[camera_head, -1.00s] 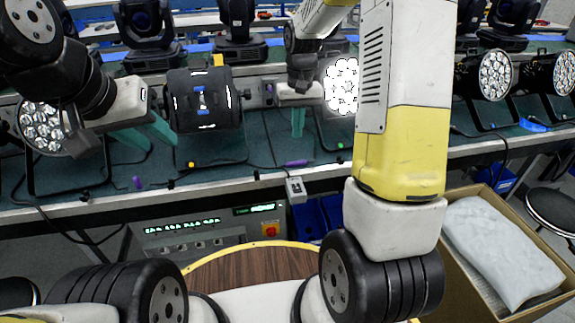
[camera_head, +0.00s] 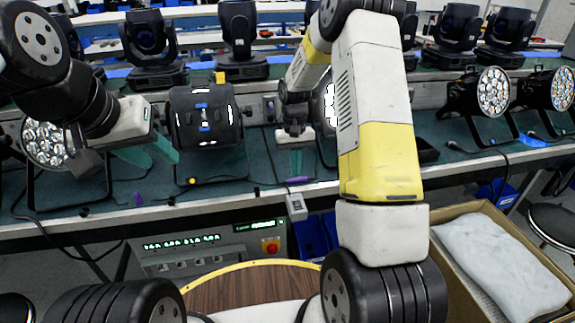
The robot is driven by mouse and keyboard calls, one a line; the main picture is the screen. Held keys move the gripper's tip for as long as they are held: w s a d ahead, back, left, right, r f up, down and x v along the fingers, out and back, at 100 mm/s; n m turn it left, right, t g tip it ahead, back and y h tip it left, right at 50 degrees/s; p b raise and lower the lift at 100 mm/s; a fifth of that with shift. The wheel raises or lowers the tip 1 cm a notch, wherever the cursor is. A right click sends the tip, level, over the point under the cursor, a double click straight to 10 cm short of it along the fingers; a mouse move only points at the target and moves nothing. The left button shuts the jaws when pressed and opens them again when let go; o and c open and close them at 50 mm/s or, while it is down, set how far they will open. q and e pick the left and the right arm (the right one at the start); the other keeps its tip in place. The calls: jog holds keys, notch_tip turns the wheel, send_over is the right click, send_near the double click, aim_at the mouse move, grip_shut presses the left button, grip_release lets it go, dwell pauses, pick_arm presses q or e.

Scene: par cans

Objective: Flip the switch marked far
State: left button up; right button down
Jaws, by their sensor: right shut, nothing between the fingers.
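No marking that reads "far" is legible in this view. A small grey box with a switch-like front (camera_head: 296,207) hangs at the bench's front edge, below my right gripper. A control panel (camera_head: 205,262) with green displays and a red button stands under the bench. My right gripper (camera_head: 295,172) points down over the bench with its teal fingers shut and empty, in front of the rear ledge and apart from the grey box. My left gripper (camera_head: 148,157) is over the bench at left, teal fingers apart and empty, beside a black par can (camera_head: 204,117).
More par cans (camera_head: 493,92) stand on the right of the bench, and moving heads (camera_head: 150,45) line the back shelf. A lit par can (camera_head: 330,105) is mostly hidden by my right arm. A cardboard box (camera_head: 470,262) with a wrapped white item is at right.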

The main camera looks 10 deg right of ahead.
aim_at(295, 205)
jog(key=f, duration=0.4)
jog(key=s+f, duration=0.1)
jog(key=f, duration=0.7)
jog(key=shift+s+f, duration=0.1)
jog(key=shift+s, duration=0.25)
jog(key=shift+s+f, duration=0.15)
jog(key=shift+f, duration=0.05)
jog(key=shift+w+r, duration=0.2)
jog(key=shift+w, duration=0.6)
jog(key=shift+r, duration=0.1)
